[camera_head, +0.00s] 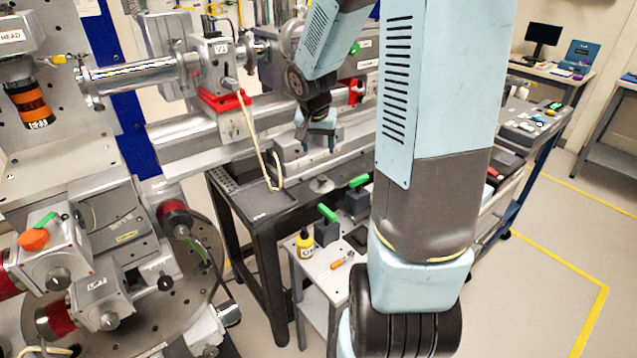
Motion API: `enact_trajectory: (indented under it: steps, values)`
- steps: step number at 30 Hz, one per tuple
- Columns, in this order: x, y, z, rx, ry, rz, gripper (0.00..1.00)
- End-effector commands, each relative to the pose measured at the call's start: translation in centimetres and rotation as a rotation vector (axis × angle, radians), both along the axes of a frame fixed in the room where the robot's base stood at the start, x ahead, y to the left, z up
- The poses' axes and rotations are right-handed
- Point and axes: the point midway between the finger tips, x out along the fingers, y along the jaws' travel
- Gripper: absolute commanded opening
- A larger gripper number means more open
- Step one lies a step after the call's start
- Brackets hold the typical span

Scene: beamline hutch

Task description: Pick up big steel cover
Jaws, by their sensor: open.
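My gripper (318,146) hangs fingers down in the middle of the camera_head view, above the dark bench beside the grey rail. Its two fingers are apart, and I see nothing held between them. A round steel disc (321,184) lies flat on the bench, a little nearer the camera than my gripper and apart from it. It looks like a steel cover, but I cannot tell whether it is the big one. A grey metal block (287,150) sits just left of the fingers. My arm hides the bench to the right.
A low side table (310,268) holds a yellow bottle (305,243), green-handled dark blocks (326,229) and an orange-handled tool (342,260). A beam pipe (140,76) with a red-based valve stands at left. A yellow cable (258,150) hangs near the bench. Open floor lies at right.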

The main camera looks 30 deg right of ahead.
Motion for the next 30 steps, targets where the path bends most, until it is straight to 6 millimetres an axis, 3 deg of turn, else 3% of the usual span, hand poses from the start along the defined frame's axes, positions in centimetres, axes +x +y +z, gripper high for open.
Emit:
enact_trajectory:
  steps: [10,24,30]
  values:
    - [1.3,-0.8,-2.9,0.023,0.005,-0.034,0.63]
    - [2.8,-1.9,-9.1,0.023,0.005,-0.031,0.63]
    - [3.0,-2.2,-10.0,0.023,0.003,-0.033,0.63]
